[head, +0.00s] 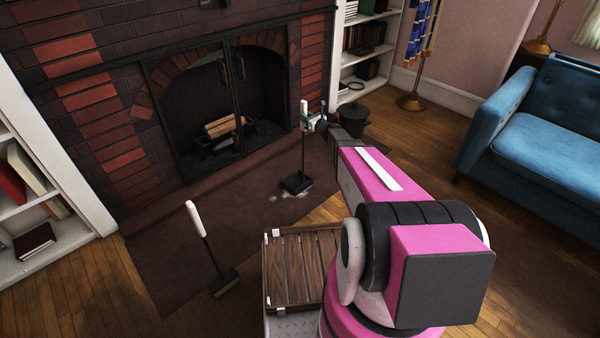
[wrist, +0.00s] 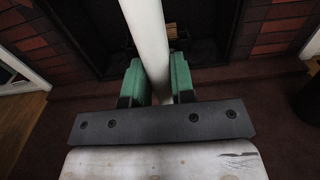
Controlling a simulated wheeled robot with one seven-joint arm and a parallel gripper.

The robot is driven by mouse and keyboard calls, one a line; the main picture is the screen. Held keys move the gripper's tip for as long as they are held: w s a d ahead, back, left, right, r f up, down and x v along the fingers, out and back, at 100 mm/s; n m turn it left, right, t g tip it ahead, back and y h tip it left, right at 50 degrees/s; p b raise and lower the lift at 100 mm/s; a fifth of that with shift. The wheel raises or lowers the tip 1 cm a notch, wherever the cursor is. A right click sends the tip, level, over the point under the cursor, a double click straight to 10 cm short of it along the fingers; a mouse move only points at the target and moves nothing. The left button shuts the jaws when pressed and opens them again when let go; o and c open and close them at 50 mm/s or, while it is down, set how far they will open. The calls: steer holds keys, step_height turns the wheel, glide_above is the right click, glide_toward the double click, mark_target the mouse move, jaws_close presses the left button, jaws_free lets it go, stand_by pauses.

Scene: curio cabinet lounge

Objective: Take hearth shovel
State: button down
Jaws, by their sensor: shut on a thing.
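The hearth shovel (head: 303,147) stands upright in the head view, with a white handle, a dark shaft and a black pan low over the hearth. My gripper (head: 309,122) is at its white handle. In the wrist view the white handle (wrist: 148,35) runs between the two green fingers of my gripper (wrist: 158,80), which are shut on it. The shovel's pan is out of the wrist view. I cannot tell whether the pan touches the floor.
A brush (head: 210,248) with a white handle stands to the left on the hearth. A slatted wooden rack (head: 293,268) lies in front. The fireplace (head: 222,103) with logs is behind. A dark bucket (head: 352,121) stands right of my gripper, and a blue sofa (head: 545,130) is far right.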

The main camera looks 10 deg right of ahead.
mark_target(306, 110)
steer(key=shift+r, duration=1.95)
